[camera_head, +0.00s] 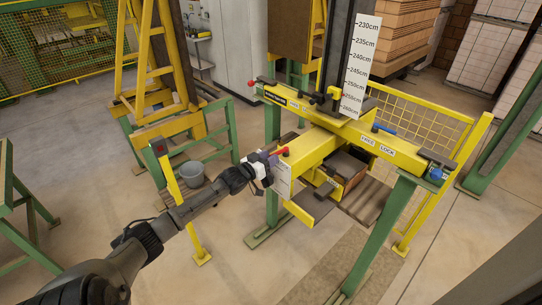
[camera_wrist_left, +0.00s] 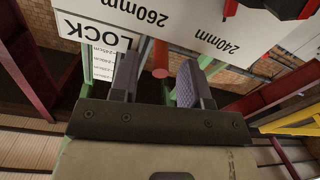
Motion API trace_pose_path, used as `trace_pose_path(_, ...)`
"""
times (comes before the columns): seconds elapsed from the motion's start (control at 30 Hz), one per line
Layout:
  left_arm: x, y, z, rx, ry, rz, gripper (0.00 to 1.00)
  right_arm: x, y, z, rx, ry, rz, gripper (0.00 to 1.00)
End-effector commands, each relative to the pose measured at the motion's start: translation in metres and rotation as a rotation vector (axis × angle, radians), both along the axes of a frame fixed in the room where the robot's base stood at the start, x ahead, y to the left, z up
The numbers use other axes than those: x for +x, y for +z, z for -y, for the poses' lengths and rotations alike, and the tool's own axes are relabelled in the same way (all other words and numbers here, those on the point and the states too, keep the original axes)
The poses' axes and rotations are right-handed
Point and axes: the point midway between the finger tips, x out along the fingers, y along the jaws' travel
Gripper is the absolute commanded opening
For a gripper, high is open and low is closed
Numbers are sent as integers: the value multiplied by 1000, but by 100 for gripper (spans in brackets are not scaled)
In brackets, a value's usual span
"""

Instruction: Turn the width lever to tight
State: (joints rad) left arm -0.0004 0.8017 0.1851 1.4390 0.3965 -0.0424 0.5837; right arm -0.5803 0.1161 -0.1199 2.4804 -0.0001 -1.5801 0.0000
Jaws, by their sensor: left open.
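A red-tipped lever (camera_head: 283,151) sticks out at the near end of the yellow crossbeam box (camera_head: 306,150); I take it for the width lever. My left gripper (camera_head: 266,166) is right beside this end, its jaws toward the box's white face. In the left wrist view the open fingers (camera_wrist_left: 159,68) stand on either side of a red rod end (camera_wrist_left: 161,58), with gaps, so it is not gripped. White plates behind read 260mm, 240mm (camera_wrist_left: 190,28) and LOCK (camera_wrist_left: 95,35). No "tight" mark is readable. My right gripper is out of view.
A long yellow beam (camera_head: 350,130) marked FREE and LOCK crosses above, with a blue-ended lever (camera_head: 436,174) at right. A tall cm scale (camera_head: 361,70) stands behind. Green posts (camera_head: 385,235), a yellow stop post (camera_head: 185,210) and a grey bucket (camera_head: 192,174) surround the arm.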

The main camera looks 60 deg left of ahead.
Motion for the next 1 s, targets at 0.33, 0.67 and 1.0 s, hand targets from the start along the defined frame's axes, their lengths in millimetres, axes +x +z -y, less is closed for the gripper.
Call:
trace_pose_path(0.33, 13, 0, -3, 2, 0, 0, 42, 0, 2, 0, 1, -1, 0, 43)
trace_pose_path(0.67, 13, 0, -3, 1, 0, 0, 36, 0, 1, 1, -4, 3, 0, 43)
trace_pose_path(1.0, 13, 0, -3, 1, 0, 0, 4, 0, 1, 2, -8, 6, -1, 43)
